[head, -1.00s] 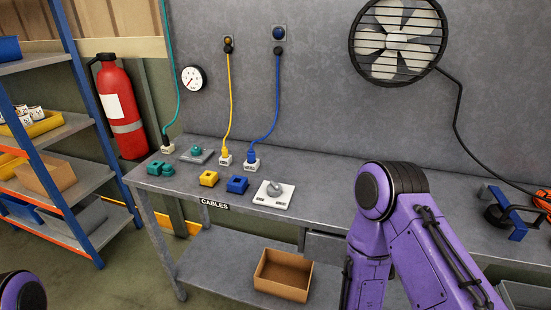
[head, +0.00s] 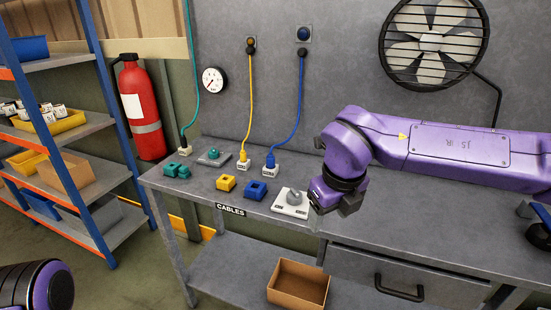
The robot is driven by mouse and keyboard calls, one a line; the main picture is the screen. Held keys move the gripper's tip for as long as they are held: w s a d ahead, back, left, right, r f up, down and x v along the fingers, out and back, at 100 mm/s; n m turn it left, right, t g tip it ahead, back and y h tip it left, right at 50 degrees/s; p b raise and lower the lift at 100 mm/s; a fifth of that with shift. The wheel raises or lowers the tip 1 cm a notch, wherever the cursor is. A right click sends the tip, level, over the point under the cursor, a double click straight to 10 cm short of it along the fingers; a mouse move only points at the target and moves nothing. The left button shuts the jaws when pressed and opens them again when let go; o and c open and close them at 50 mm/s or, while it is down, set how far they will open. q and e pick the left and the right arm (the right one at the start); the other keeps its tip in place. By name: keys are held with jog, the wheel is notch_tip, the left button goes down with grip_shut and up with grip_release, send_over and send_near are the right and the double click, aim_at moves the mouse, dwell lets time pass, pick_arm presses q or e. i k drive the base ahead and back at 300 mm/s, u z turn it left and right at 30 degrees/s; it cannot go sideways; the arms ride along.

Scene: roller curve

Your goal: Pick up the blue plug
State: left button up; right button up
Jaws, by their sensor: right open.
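The blue plug (head: 270,159) stands at the lower end of a blue cable (head: 299,95), in a white block on the workbench near the wall. The cable's upper end hangs on the wall just below a blue-centred socket (head: 303,35). My right gripper (head: 330,208) is open and empty, above the bench's front part, to the right of the plug and apart from it. It is beside a light plate with a grey knob (head: 295,199). Only a link of my left arm shows at the bottom left; its gripper is out of view.
A blue block with a hole (head: 256,190), a yellow one (head: 226,183) and teal pieces (head: 176,170) lie on the bench (head: 390,235). The yellow plug (head: 243,158) and its cable are left of the blue plug. A fan (head: 434,42) hangs at upper right.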

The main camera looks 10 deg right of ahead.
aim_at(270, 158)
jog(key=u, duration=0.05)
jog(key=i, duration=1.35)
